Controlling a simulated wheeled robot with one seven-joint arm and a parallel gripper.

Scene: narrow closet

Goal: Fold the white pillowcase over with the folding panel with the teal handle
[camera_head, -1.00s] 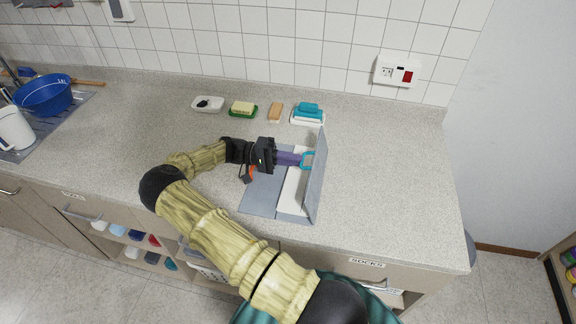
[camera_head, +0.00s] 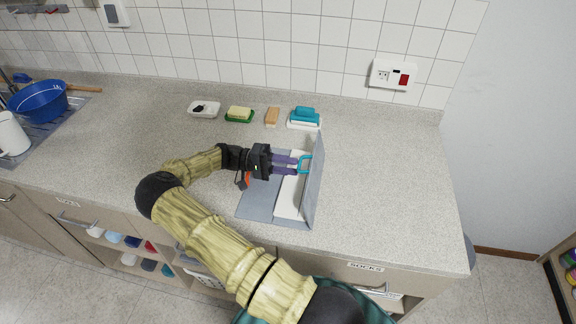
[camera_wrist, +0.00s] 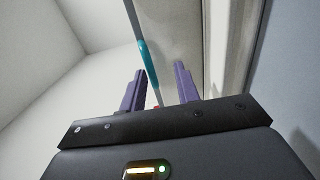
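The grey folding panel (camera_head: 315,195) with the teal handle (camera_head: 306,163) stands nearly upright at the right side of the folding board. The white pillowcase (camera_head: 289,198) lies on the board to the left of this panel, partly hidden by my gripper. My gripper (camera_head: 296,165) has its two purple fingers spread apart, pointing right at the teal handle, with nothing clearly held. In the wrist view the teal handle (camera_wrist: 150,65) shows beyond and between the open fingers (camera_wrist: 160,88). I cannot tell whether a finger touches it.
The board's flat grey part (camera_head: 258,198) lies left of the pillowcase, with an orange-red handle (camera_head: 242,180) near my wrist. The counter right of the panel is clear.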

